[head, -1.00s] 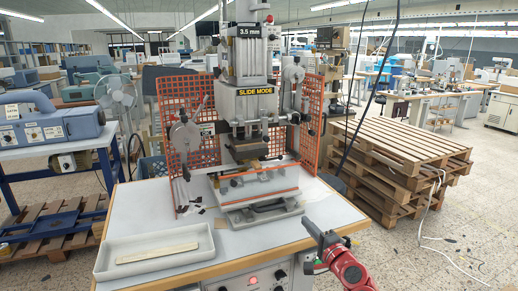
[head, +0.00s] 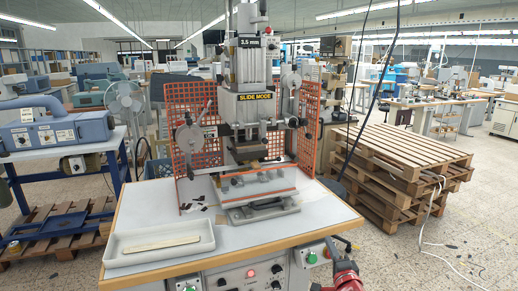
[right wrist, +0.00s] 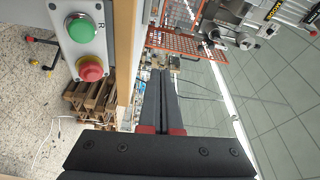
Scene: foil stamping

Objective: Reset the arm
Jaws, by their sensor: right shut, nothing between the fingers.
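My right gripper (right wrist: 161,76) shows in the right wrist view with its two black fingers together and nothing between them. It is in the air beside the wooden table edge (right wrist: 125,60). In the head view my red right arm (head: 346,276) is at the bottom edge, in front of the table's right front corner, and its fingers cannot be made out there. The stamping press (head: 250,75) stands on the white table (head: 262,236). My left gripper is not in view.
A white tray (head: 118,258) holding a pale strip (head: 160,243) lies at the table's front left. A box with a green button (head: 312,257) and a red button (right wrist: 90,69) is at the right front edge. Stacked pallets (head: 400,160) stand to the right.

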